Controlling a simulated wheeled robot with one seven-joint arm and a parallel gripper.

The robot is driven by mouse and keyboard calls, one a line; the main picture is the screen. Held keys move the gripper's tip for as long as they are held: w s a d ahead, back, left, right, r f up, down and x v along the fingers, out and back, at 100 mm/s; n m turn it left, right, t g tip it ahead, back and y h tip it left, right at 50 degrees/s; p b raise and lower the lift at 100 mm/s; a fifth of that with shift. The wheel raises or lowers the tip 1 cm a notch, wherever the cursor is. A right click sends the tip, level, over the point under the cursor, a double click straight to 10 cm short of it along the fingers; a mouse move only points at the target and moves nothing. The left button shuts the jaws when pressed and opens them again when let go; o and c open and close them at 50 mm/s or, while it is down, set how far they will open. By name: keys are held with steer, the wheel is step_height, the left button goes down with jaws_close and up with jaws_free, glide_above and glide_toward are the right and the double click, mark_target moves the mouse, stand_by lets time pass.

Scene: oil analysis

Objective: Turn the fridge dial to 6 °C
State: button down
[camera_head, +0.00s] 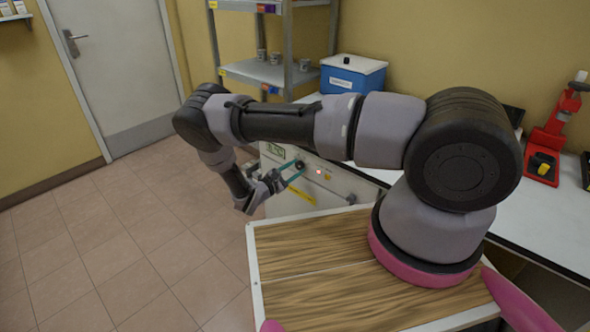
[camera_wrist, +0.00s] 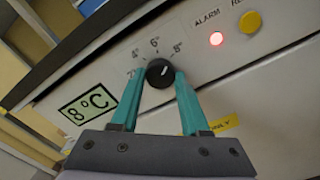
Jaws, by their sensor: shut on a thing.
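The black fridge dial (camera_wrist: 160,72) is on the white front panel, below a printed scale with 4°, 6° and 8° readable. A small pale mark on the dial seems to point up and right, roughly towards the 8° side; its exact setting is hard to read. The display (camera_wrist: 88,104) at left reads 8 °C. My gripper (camera_wrist: 160,80) is shut on the dial, one teal finger on each side. In the head view the dial (camera_head: 299,164) shows at the tips of the teal fingers.
A red light (camera_wrist: 216,39) under the word ALARM is lit, with a yellow button (camera_wrist: 250,22) to its right. A yellow label (camera_head: 301,195) is below the dial. A blue box (camera_head: 352,75) stands on the white bench above the fridge. The tiled floor (camera_head: 120,250) at left is clear.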

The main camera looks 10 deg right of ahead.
steer(key=n, duration=0.7)
stand_by(0.6)
steer(key=shift+c, duration=2)
jaws_free()
steer(key=v, duration=1.1)
steer(key=shift+d, duration=0.1)
